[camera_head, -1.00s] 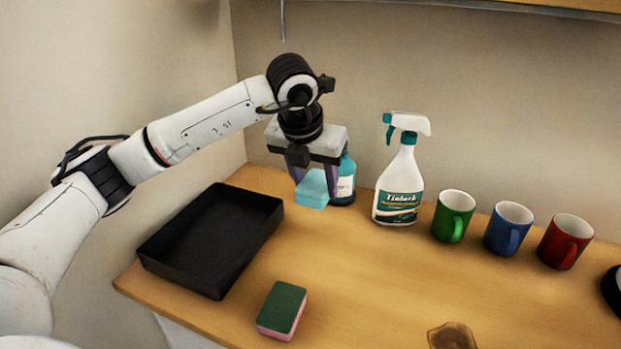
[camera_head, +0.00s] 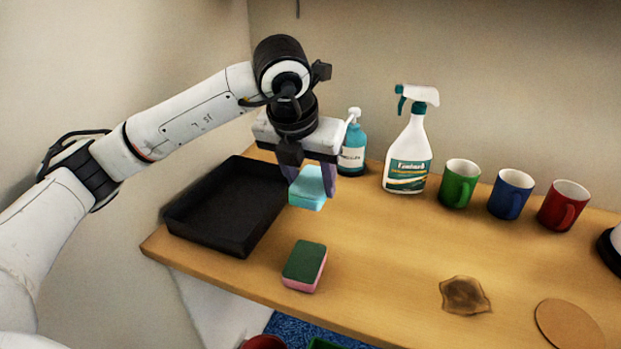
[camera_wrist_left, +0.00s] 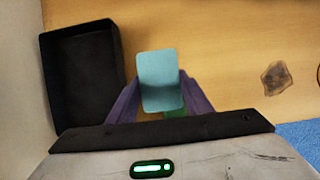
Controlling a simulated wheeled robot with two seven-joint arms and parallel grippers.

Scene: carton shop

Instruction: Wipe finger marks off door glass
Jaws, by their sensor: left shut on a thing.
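My left gripper (camera_head: 312,180) is shut on a light blue block, seemingly a sponge or folded cloth (camera_head: 307,188). It holds the block above the table, just right of the black tray. The left wrist view shows the blue block (camera_wrist_left: 160,82) between the purple fingers (camera_wrist_left: 158,100). A white spray bottle with a teal trigger (camera_head: 408,155) stands upright at the back of the table. A green and pink sponge (camera_head: 304,266) lies near the front edge. The door glass and its finger marks are not in view, and neither is my right gripper.
The black tray (camera_head: 172,221) sits at the table's left end. A teal pump bottle (camera_head: 352,150) stands behind my gripper. Green (camera_head: 458,184), blue (camera_head: 509,194) and red (camera_head: 562,206) mugs line the back right.

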